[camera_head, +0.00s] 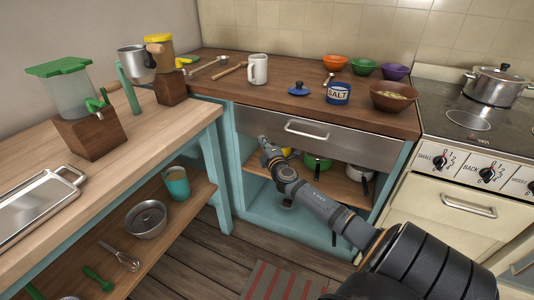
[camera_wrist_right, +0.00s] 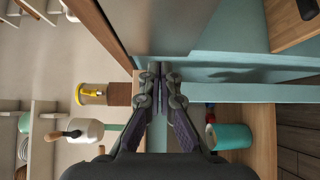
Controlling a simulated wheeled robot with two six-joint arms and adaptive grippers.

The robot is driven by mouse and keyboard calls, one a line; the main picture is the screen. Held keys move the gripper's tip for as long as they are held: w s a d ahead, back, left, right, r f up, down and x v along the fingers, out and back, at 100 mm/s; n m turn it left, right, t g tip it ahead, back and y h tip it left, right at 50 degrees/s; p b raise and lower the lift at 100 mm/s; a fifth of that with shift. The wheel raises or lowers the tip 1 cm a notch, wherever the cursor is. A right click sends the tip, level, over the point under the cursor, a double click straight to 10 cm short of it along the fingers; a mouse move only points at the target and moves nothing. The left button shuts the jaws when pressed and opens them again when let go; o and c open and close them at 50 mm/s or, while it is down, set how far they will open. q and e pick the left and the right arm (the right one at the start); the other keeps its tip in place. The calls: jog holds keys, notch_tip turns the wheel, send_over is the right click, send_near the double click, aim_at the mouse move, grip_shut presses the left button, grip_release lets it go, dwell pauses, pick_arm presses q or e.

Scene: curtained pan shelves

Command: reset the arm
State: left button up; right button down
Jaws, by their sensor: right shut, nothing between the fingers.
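My right arm reaches in from the lower right in the head view. My right gripper (camera_head: 264,141) is at the left end of the closed metal drawer front (camera_head: 318,138), close to the teal cabinet post. Whether it touches either cannot be told. In the right wrist view the two fingers (camera_wrist_right: 161,72) are together with nothing between them, pointing at the cabinet edge. My left gripper is not in view.
Below the drawer, an open shelf holds a green pot (camera_head: 318,161) and other pans, partly hidden by my arm. The drawer handle (camera_head: 305,129) sticks out. A wooden-topped side counter (camera_head: 150,128) stands left; a stove (camera_head: 465,125) stands right.

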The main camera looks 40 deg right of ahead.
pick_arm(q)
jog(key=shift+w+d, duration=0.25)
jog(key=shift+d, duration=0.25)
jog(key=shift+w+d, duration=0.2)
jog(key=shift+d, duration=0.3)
pick_arm(e)
jog(key=v, duration=0.5)
jog(key=shift+s+a, duration=0.1)
jog(key=shift+s, duration=0.3)
